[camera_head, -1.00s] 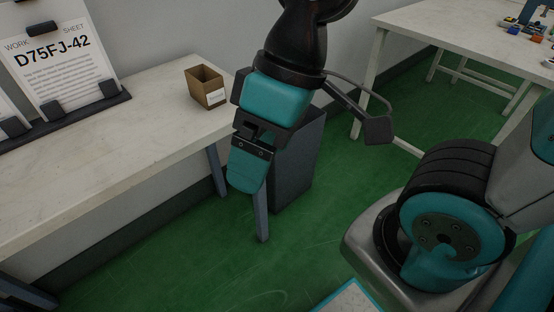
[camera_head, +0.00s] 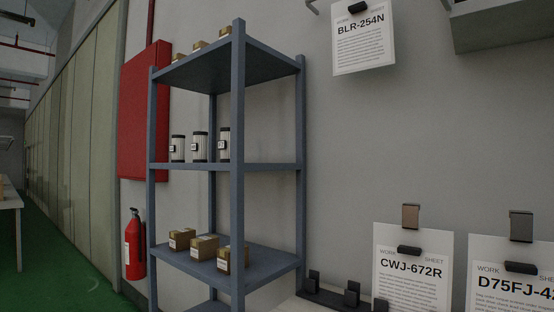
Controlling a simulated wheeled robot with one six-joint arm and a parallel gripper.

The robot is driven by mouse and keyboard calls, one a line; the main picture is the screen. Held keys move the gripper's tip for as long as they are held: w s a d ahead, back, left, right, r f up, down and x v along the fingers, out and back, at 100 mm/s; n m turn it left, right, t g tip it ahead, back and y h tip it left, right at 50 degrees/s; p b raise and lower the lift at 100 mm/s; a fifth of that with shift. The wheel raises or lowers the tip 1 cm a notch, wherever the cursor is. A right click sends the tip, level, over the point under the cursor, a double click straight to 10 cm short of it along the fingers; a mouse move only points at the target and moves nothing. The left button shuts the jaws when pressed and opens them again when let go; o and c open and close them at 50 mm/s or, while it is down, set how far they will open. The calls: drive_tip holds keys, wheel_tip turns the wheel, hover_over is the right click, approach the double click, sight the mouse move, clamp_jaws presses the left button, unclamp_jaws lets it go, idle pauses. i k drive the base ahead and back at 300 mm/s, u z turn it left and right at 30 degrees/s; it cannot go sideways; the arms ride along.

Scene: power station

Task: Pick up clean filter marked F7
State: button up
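Several white cylindrical filters with dark ends stand upright in a row on the middle shelf of a blue-grey shelving unit (camera_head: 270,167). I see a left filter (camera_head: 178,149), a middle filter (camera_head: 199,147) and a right filter (camera_head: 223,145), the last partly hidden by the front post. Each has a small label, too small to read, so I cannot tell which is F7. My gripper is out of view.
Small cardboard boxes (camera_head: 204,247) sit on the lower shelf, and more are on top. A red fire extinguisher (camera_head: 135,245) and red cabinet (camera_head: 145,110) are left of the shelf. Work sheets (camera_head: 408,268) stand at right. Green floor (camera_head: 65,262) is open at left.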

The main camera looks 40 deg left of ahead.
sight(223, 144)
drive_tip(key=u, duration=2.55)
drive_tip(key=i, duration=1.45)
drive_tip(key=z, duration=0.7)
